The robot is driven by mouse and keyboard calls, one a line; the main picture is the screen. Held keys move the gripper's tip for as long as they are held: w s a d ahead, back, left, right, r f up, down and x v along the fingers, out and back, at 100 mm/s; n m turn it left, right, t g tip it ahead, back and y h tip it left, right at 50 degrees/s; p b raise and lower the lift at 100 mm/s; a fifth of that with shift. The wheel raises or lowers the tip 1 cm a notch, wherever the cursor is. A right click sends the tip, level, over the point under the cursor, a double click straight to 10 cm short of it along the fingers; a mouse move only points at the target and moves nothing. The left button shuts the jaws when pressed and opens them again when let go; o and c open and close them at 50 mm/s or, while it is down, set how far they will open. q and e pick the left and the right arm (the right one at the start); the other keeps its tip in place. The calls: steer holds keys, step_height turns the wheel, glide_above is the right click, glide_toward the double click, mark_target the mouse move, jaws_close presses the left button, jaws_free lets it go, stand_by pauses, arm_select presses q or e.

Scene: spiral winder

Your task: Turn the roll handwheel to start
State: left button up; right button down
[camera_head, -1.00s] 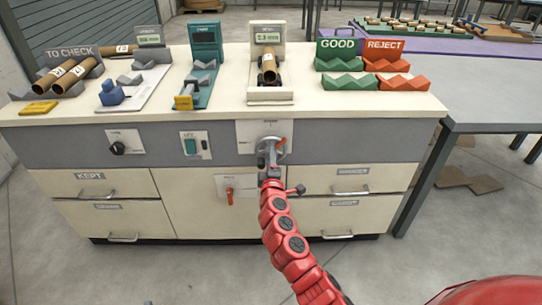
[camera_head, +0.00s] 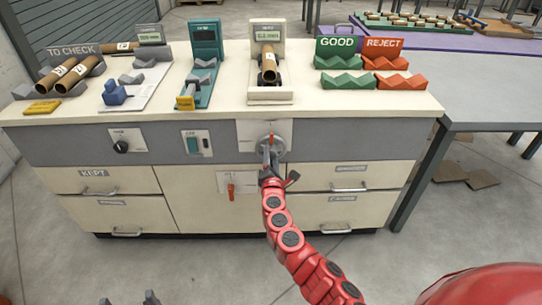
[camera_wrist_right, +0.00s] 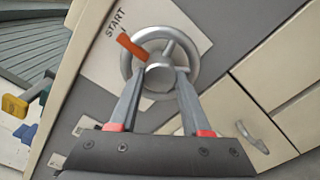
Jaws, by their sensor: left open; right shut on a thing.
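The grey roll handwheel (camera_head: 282,146) sits on a pale plate on the bench's front panel. In the right wrist view its round rim (camera_wrist_right: 194,62) and hub show clearly. Its orange pointer (camera_wrist_right: 131,47) points up-left, towards the START label (camera_wrist_right: 116,22); in the head view the pointer (camera_head: 271,138) stands near the top. My right gripper (camera_head: 269,161) is shut on the wheel's hub, its two fingers (camera_wrist_right: 158,74) closing from either side. My left gripper (camera_head: 129,299) shows only its open fingertips at the bottom edge, well away from the bench.
A cardboard tube (camera_head: 269,63) rests on the station above the wheel. A black knob (camera_head: 121,146), a switch (camera_head: 193,145) and an orange lever (camera_head: 230,188) are on the front to the left. Drawer handles (camera_head: 349,189) stick out on both sides.

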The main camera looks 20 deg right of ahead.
steer(key=shift+d, duration=0.1)
stand_by(0.3)
steer(key=shift+c, duration=1.8)
jaws_free()
steer(key=p+v, duration=0.1)
steer(key=v, duration=1.6)
steer(key=shift+s, duration=0.2)
